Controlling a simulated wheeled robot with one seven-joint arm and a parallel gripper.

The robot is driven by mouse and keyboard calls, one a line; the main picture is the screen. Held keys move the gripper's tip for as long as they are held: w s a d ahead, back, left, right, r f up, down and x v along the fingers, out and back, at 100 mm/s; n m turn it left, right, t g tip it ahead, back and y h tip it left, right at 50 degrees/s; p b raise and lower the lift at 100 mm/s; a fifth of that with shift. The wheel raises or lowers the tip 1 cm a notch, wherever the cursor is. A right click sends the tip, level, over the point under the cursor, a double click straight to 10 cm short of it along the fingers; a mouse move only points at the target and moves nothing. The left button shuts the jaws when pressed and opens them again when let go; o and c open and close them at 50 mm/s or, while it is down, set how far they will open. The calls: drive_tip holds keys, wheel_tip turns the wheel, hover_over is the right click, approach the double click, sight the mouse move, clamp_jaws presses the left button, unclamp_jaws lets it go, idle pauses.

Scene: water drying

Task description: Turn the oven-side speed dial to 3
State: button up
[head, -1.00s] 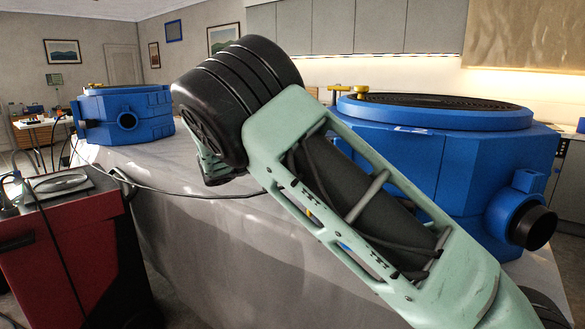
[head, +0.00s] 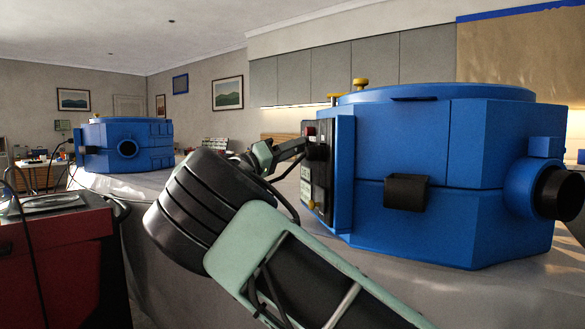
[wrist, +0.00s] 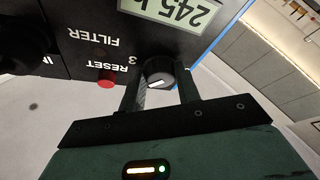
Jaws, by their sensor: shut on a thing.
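The speed dial (wrist: 157,72) is a dark round knob with a white mark, on a black panel seen upside down in the wrist view. A "3" is printed close beside it. My gripper (wrist: 159,92) has one finger on each side of the dial and is shut on it. In the head view, my gripper (head: 303,148) reaches the control panel (head: 318,185) on the left face of the large blue machine (head: 400,145). The dial itself is hidden there.
Beside the dial are a red RESET button (wrist: 106,80), a display (wrist: 170,12) and a dark knob (wrist: 22,45). A second blue machine (head: 125,147) stands at the far left of the covered table. A red cabinet (head: 65,260) is at the lower left.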

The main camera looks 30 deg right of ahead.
drive_tip(key=m+g+b, duration=0.2)
drive_tip(key=m, duration=0.2)
drive_tip(key=m+g+y+b, duration=0.1)
drive_tip(key=m+g+b, duration=0.1)
drive_tip(key=m, duration=0.3)
drive_tip(key=m+g+b, duration=0.1)
drive_tip(key=m+g, duration=0.2)
drive_tip(key=m, duration=0.1)
drive_tip(key=shift+w+d+f+m+b, duration=0.1)
drive_tip(key=shift+w+f+m+b, duration=0.1)
drive_tip(key=shift+w+m+b, duration=0.2)
drive_tip(key=shift+m+y, duration=0.3)
drive_tip(key=shift+y, duration=0.1)
drive_tip(key=o, duration=1)
drive_tip(key=shift+r, duration=0.1)
drive_tip(key=shift+c, duration=0.2)
drive_tip(key=p+v, duration=1.2)
drive_tip(key=shift+p, duration=0.35)
